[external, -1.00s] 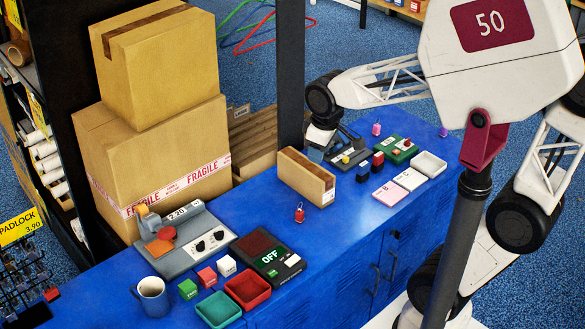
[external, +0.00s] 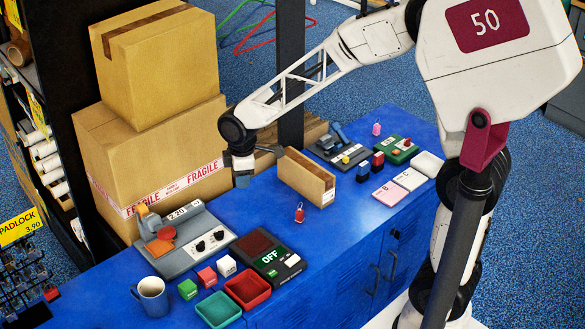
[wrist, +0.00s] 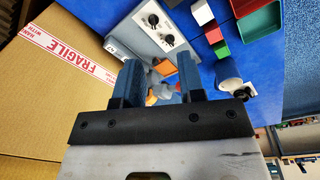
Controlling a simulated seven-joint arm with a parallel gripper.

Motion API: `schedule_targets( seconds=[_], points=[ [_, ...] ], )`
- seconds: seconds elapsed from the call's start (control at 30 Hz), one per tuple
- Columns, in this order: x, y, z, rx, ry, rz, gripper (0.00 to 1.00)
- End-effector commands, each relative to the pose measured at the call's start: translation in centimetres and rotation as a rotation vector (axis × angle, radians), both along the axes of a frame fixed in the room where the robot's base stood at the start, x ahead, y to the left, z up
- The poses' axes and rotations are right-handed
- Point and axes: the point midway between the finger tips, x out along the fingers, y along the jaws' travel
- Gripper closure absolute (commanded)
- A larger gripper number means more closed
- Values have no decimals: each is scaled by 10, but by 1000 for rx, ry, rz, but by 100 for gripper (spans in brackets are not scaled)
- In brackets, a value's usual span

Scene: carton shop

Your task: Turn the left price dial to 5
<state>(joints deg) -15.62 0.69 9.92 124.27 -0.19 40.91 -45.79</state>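The grey pricing machine (external: 186,240) stands on the blue counter at the left in the external view, its small display apparently reading 2.20. Its left dial (external: 201,246) and right dial (external: 219,236) are black knobs on a white panel; their settings are too small to read. In the wrist view the left dial (wrist: 169,40) and right dial (wrist: 153,20) lie beyond my fingertips. My gripper (external: 243,178) hangs above the counter's back edge, beside the cartons and apart from the machine. Its blue fingers (wrist: 160,82) are spread with nothing held between them.
Stacked cartons (external: 160,150) stand left of my gripper, and a low brown box (external: 305,178) stands right of it. A mug (external: 153,298), coloured cubes, red tray (external: 248,290) and terminal reading OFF (external: 268,258) sit around the machine. Counter between gripper and machine is mostly clear.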

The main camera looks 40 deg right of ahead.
Motion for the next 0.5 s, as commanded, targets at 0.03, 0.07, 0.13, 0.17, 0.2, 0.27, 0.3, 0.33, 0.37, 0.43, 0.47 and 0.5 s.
schedule_targets(
  seconds=[0.03,0.07,0.13,0.17,0.2,0.27,0.3,0.33,0.37,0.43,0.47,0.5],
  points=[
    [7,8,-11,-4,8,32,64],
    [11,13,-16,-6,12,53,64],
    [19,24,-29,-9,18,101,64],
    [23,28,-34,-11,19,120,64],
    [28,34,-42,-13,24,147,64],
    [35,44,-53,-16,28,187,64],
    [39,50,-61,-19,32,215,64],
    [42,54,-67,-19,35,234,64],
    [45,59,-73,-20,38,255,64],
    [52,70,-87,-24,43,302,64],
    [54,75,-94,-26,46,321,64],
    [57,81,-102,-27,49,348,64]
  ],
)
